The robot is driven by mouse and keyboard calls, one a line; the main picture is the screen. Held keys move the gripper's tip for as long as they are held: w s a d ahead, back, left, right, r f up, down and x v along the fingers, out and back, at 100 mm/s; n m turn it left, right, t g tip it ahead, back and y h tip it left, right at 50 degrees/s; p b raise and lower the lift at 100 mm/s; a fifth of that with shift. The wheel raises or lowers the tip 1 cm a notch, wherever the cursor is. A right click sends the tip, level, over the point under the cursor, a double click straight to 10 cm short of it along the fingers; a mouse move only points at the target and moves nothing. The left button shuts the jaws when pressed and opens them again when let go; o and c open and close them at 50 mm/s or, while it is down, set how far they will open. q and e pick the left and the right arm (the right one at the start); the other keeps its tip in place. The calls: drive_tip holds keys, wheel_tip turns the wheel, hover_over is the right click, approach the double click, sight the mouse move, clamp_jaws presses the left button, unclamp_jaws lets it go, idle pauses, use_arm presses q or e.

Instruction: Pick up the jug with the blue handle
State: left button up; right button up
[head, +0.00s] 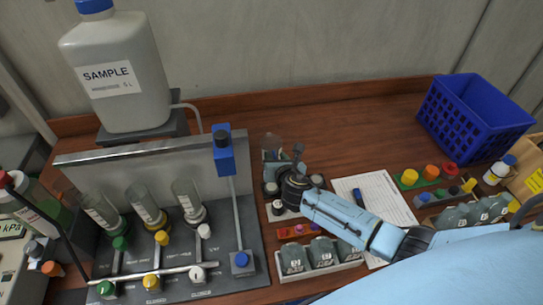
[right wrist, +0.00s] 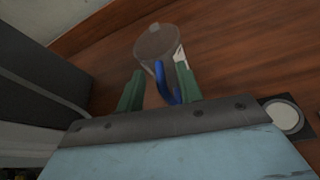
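The jug (right wrist: 157,45) is a grey, see-through vessel with a blue handle (right wrist: 166,84), standing on the brown wooden bench in the right wrist view. In the head view the jug (head: 271,142) shows only in part behind my right gripper (head: 284,156). In the right wrist view my right gripper (right wrist: 159,86) is open, its two green fingers apart on either side of the blue handle. The handle faces the gripper, and I see a gap between it and the fingers. My left gripper is not in view.
A grey rack (head: 225,268) with upright tubes and valves stands to the left. The sample container (head: 125,55) is behind it. A tray of grey blocks (head: 322,254), a paper sheet (head: 388,198) and a blue basket (head: 470,115) lie to the right. The bench behind the jug is clear.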

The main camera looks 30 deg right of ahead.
drive_tip(key=shift+w+f, duration=0.1)
drive_tip(key=shift+w, duration=0.1)
drive_tip(key=shift+c, duration=0.5)
clamp_jaws()
